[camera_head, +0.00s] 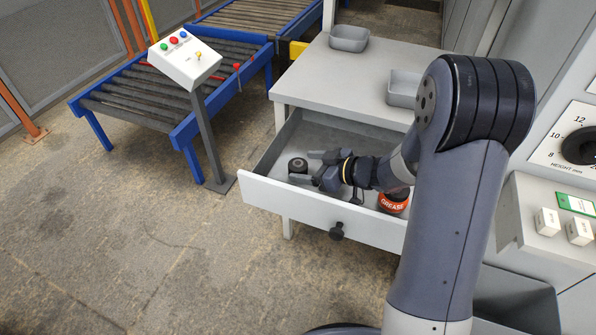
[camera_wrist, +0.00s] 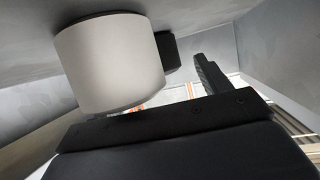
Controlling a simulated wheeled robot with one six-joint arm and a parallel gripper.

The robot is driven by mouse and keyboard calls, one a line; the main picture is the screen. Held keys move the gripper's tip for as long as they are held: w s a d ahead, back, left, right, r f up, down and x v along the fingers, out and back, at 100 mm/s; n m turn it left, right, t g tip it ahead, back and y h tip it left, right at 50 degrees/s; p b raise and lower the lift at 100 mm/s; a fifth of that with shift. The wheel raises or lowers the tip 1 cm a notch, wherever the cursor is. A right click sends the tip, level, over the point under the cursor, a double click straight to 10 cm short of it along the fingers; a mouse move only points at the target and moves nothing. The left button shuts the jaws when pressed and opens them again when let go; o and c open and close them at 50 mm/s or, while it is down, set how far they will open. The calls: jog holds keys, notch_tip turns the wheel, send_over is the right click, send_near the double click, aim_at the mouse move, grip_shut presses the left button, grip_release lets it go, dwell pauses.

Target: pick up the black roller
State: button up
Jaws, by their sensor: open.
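The black roller (camera_head: 297,164), a short dark cylinder with a paler centre on top, stands in the open drawer (camera_head: 262,189) near its left end. My gripper (camera_head: 304,167) is inside the drawer, its fingers open and pointing left at the roller. The tips appear to be at either side of it; contact cannot be told. In the wrist view one dark finger (camera_wrist: 208,73) shows, with a dark block (camera_wrist: 170,51), probably the roller, beside it. A large pale cylinder (camera_wrist: 110,63) hides the rest, including the other finger.
A red can labelled GREASE (camera_head: 394,202) stands in the drawer right of my gripper, close to my wrist. The drawer's front wall has a dark knob (camera_head: 337,231). Grey trays (camera_head: 349,38) sit on the cabinet top. A button post (camera_head: 187,57) and roller conveyor (camera_head: 125,98) stand left.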

jog(key=shift+w+a+f, duration=0.15)
jog(key=shift+a, duration=0.1)
jog(key=shift+c, duration=0.2)
jog(key=c, duration=1.1)
